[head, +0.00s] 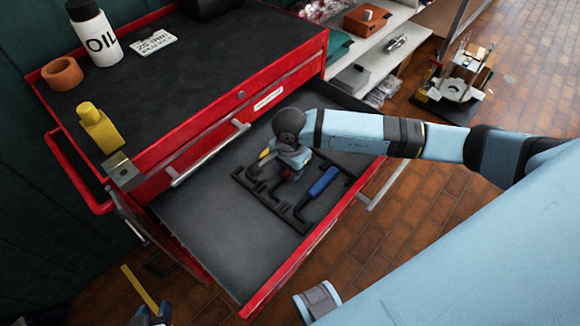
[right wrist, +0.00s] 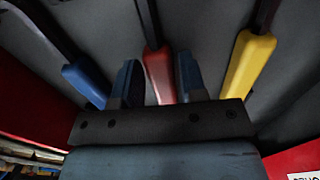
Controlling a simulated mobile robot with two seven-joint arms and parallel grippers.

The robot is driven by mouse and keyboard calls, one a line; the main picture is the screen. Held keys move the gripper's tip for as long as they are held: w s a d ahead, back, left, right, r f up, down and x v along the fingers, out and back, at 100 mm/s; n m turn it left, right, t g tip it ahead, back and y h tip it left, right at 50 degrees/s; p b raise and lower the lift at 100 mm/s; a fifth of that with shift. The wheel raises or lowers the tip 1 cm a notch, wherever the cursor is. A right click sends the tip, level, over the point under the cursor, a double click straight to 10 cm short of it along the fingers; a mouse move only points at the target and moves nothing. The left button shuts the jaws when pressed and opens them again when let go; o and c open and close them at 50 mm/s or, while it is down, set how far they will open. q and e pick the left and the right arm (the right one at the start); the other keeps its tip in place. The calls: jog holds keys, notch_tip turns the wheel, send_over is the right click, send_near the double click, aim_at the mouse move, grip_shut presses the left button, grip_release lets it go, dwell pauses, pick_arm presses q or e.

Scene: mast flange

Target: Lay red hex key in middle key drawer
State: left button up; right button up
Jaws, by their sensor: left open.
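The drawer (head: 205,215) of the red tool chest is open, with a grey lined floor. In it lies a black rack (head: 262,203) with the hex keys. The red hex key (right wrist: 158,72) lies between the blue-grey fingers of my right gripper (right wrist: 160,82); whether they touch its handle is not clear. In the head view my right gripper (head: 283,165) reaches down over the rack and hides most of the red key. The blue key (head: 318,187) lies to its right, the yellow one (right wrist: 246,65) to its other side.
The chest top (head: 210,62) holds an oil bottle (head: 97,35), a brown ring (head: 62,74), a yellow bottle (head: 99,127) and a white label card (head: 153,42). A shelf (head: 365,55) with small parts stands behind. The front left of the drawer is clear.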

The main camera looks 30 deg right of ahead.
jog(key=shift+o, duration=1.4)
notch_tip(320, 180, up, 14)
jog(key=shift+f, duration=0.15)
